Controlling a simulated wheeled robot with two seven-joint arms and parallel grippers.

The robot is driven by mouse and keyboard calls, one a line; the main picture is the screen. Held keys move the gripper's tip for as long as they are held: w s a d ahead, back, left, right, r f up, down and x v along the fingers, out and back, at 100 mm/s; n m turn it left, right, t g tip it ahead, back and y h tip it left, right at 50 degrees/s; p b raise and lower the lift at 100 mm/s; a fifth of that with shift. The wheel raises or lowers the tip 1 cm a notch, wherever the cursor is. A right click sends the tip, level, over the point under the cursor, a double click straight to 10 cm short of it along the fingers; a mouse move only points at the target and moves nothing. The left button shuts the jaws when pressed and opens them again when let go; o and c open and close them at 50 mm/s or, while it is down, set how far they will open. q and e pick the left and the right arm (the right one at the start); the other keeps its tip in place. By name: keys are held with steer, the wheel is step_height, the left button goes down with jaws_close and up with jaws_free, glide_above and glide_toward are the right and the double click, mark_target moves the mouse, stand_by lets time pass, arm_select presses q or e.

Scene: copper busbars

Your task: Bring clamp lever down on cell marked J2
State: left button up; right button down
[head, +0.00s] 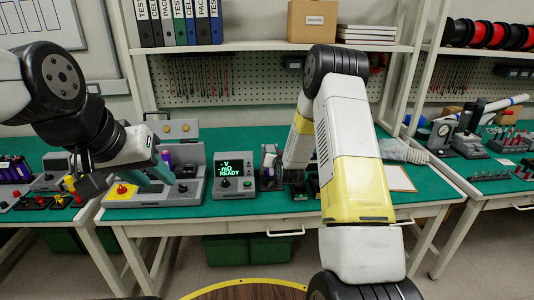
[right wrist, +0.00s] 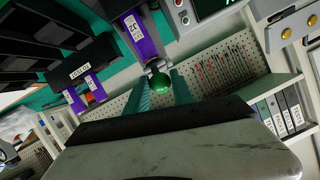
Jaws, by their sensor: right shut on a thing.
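In the right wrist view, the cell marked J2 (right wrist: 136,38) is purple with a white label that shows upside down. A green ball knob (right wrist: 160,83), which looks like the clamp lever's end, sits at the J2 cell's near end. My right gripper (right wrist: 159,88) has its two teal fingers on either side of this knob, shut on it. The lever's arm is mostly hidden. In the head view my right forearm hides the right gripper and most of the cell rack. My left gripper (head: 157,180) has teal fingers that appear apart, over a grey fixture (head: 190,190).
A console (head: 235,182) with a green-lit screen reading READY stands left of my right arm. More purple cells (right wrist: 96,90) and black labelled holders (right wrist: 80,70) are close by in the right wrist view. A red button (head: 121,189) sits on the yellow fixture plate.

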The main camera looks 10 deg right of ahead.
steer(key=shift+s+d+f+g, duration=0.15)
steer(key=shift+s+f, duration=0.05)
steer(key=shift+f, duration=0.25)
steer(key=shift+s+d+f+g, duration=0.1)
steer(key=shift+s+f+g, duration=0.05)
steer(key=shift+f, duration=0.25)
steer(key=c, duration=1.1)
jaws_free()
steer(key=shift+w, duration=0.15)
steer(key=shift+a+r, duration=0.1)
steer(key=shift+r, duration=0.15)
steer(key=v, duration=0.7)
steer(key=shift+s, duration=0.35)
